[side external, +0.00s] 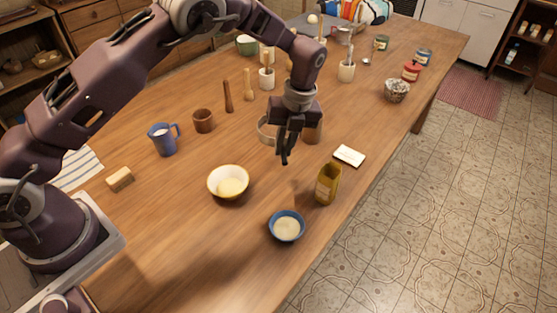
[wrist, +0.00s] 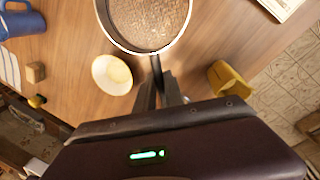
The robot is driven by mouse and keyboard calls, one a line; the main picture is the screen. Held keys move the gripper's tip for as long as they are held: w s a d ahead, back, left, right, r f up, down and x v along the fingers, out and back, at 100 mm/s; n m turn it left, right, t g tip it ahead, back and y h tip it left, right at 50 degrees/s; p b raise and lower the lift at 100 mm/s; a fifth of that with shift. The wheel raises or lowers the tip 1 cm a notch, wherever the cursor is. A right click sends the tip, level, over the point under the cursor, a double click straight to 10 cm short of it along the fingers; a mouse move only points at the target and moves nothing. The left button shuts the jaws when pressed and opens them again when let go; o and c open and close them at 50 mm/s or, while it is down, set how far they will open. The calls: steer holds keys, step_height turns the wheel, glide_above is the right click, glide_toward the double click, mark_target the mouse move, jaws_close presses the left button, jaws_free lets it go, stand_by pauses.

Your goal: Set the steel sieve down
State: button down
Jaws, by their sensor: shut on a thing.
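The steel sieve (wrist: 146,22) shows at the top of the wrist view as a round pan with a bright rim and a speckled brown mesh, cut off by the frame edge. Its dark handle (wrist: 157,66) runs down between my fingers. My gripper (wrist: 161,88) is shut on this handle. In the side view my gripper (side external: 284,157) points down over the middle of the table. Part of the sieve's pale rim (side external: 263,131) shows behind it; the rest is hidden. I cannot tell whether the sieve touches the table.
A cream bowl (side external: 228,183), a blue bowl (side external: 286,227), a mustard-yellow container (side external: 328,184) and a white card (side external: 349,156) stand near my gripper. A blue mug (side external: 163,139) and brown cup (side external: 203,121) are left.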

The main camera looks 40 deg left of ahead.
step_height(320, 180, down, 10)
steer(key=shift+f, duration=0.15)
steer(key=shift+f, duration=0.1)
steer(key=c, duration=1.4)
jaws_free()
steer(key=shift+c, duration=0.2)
